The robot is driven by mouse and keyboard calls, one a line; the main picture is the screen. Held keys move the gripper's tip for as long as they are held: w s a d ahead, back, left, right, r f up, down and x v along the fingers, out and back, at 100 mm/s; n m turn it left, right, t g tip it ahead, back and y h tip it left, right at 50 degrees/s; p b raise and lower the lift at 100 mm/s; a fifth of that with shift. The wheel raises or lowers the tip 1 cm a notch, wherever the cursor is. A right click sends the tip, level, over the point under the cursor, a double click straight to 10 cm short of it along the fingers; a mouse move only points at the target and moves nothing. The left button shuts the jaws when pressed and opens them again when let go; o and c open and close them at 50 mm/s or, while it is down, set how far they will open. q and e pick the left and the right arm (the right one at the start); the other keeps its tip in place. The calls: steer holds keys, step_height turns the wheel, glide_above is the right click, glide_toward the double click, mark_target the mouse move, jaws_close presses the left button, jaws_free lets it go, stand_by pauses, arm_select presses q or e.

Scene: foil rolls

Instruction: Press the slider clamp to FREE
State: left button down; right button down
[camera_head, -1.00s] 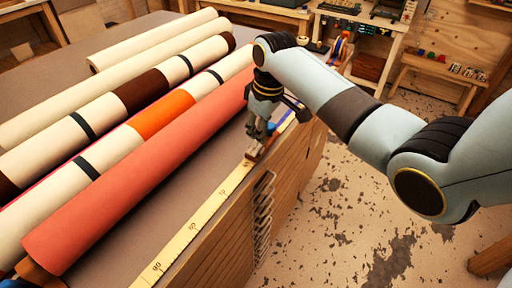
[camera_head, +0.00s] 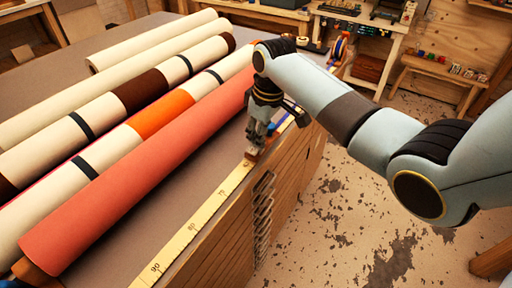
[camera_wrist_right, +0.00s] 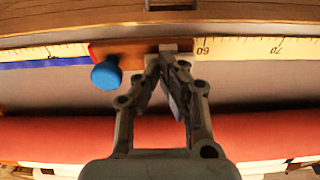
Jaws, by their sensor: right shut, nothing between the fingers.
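The slider clamp (camera_wrist_right: 125,50) is a brown block with a round blue knob (camera_wrist_right: 106,74). It sits on the pale yellow measuring rule along the table edge; in the head view its brown end (camera_head: 252,155) shows below my right gripper (camera_head: 255,143), which hides most of the rest. My right gripper (camera_wrist_right: 168,50) is shut and empty. Its fingertips overlap the right end of the clamp in the wrist view; I cannot tell whether they touch. A blue strip (camera_wrist_right: 45,64) lies along the rule on the clamp's knob side. No FREE label is readable. My left gripper is not in view.
A red roll (camera_head: 135,178) lies beside the rule, with several cream, orange and brown rolls behind it. The grey tabletop (camera_head: 140,245) is bare between red roll and rule. A springy metal rack (camera_head: 262,215) hangs on the table's side.

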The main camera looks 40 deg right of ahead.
steer(key=shift+f, duration=0.15)
step_height(320, 180, up, 3)
steer(key=p, duration=0.3)
steer(key=shift+r, duration=2.05)
